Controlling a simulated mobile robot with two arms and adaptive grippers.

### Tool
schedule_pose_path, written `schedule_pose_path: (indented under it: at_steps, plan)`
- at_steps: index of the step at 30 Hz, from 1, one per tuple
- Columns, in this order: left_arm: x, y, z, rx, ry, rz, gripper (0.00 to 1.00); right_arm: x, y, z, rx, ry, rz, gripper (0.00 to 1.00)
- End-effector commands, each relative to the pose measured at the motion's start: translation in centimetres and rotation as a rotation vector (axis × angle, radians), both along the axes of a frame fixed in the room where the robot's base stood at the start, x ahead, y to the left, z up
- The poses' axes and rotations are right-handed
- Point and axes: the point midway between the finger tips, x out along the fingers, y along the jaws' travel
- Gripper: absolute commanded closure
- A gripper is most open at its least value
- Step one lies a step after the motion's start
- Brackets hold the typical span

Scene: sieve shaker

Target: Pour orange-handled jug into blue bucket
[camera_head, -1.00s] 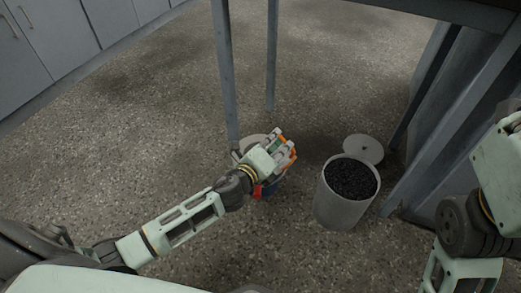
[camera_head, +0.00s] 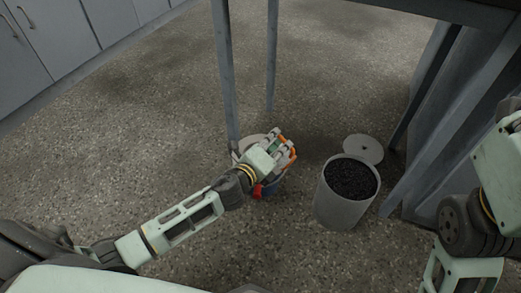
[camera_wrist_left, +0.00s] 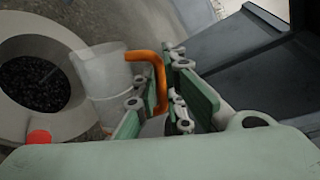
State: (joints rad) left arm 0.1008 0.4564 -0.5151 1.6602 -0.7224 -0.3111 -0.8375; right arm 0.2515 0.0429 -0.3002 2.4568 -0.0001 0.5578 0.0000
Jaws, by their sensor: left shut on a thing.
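My left gripper (camera_head: 280,146) is shut on the orange handle (camera_wrist_left: 150,68) of a pale, see-through jug (camera_wrist_left: 103,80). It holds the jug over the blue bucket (camera_head: 273,187), whose pale rim shows behind the gripper in the head view. The wrist view shows the jug beside the opening of a pale-walled container with black granules (camera_wrist_left: 35,82) low inside, apparently this bucket. The jug's exact tilt and contents cannot be made out. A small red part (camera_head: 257,191) shows at the bucket's near side. My right gripper is out of view.
A grey bin (camera_head: 341,205) full of black granules stands right of the bucket, its round lid (camera_head: 363,149) on the floor behind it. A table leg (camera_head: 225,75) rises just behind the bucket. Open floor lies to the left.

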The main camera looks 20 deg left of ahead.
Motion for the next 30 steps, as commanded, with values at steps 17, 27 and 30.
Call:
schedule_pose_path:
  at_steps: [17, 27, 30]
  plan:
    - [0.08, 0.16, 0.06, -0.015, 0.002, 0.0, 1.0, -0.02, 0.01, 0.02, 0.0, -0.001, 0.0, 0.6]
    - [0.11, 0.25, 0.04, -0.025, 0.005, 0.0, 1.0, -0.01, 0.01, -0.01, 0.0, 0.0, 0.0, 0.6]
    - [0.12, 0.28, 0.03, -0.027, 0.006, -0.001, 1.0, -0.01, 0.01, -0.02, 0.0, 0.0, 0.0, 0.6]
